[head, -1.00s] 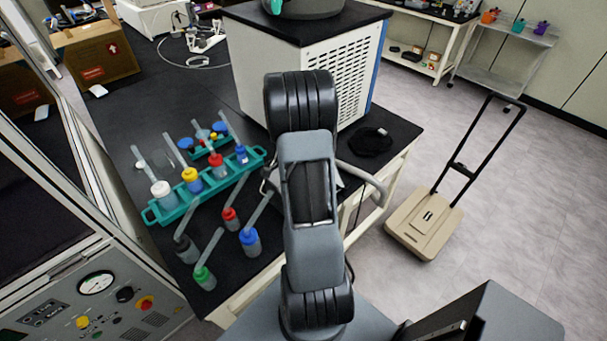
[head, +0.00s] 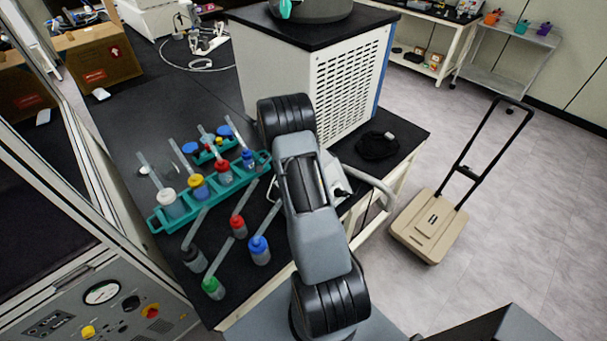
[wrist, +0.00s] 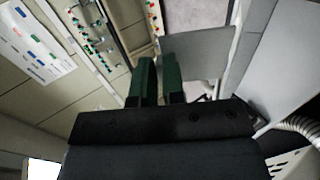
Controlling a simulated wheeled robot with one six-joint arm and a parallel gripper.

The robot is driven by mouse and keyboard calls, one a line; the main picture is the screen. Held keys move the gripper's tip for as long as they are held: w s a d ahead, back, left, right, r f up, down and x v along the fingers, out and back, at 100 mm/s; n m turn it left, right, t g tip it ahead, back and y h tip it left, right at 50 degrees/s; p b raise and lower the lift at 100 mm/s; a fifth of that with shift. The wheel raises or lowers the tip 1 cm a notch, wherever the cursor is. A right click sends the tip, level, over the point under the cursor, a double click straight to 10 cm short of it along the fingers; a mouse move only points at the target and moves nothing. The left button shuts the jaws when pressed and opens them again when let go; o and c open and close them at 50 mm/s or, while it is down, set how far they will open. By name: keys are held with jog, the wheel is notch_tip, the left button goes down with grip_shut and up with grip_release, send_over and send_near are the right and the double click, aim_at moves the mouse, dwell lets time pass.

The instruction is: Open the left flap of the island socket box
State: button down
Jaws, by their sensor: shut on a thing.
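The island socket box and its left flap cannot be made out in either view. My gripper (wrist: 159,80) shows in the wrist view as two dark green fingers, close together with a narrow gap. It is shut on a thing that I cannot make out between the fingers. In the head view my gripper is hidden behind my own arm, which reaches over the island's right edge beside the white cabinet.
The black island top (head: 110,125) holds a teal rack (head: 232,180), loose bottles (head: 213,287), the white cabinet (head: 280,75) and a black cloth-like item (head: 376,146). A beige folding cart (head: 430,225) stands on the floor at right. Open floor surrounds it.

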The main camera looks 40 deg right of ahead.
jog(key=shift+w, duration=0.15)
dwell(0.4)
jog(key=c, duration=1.2)
grip_release()
jog(key=v, duration=0.7)
jog(key=shift+w, duration=0.3)
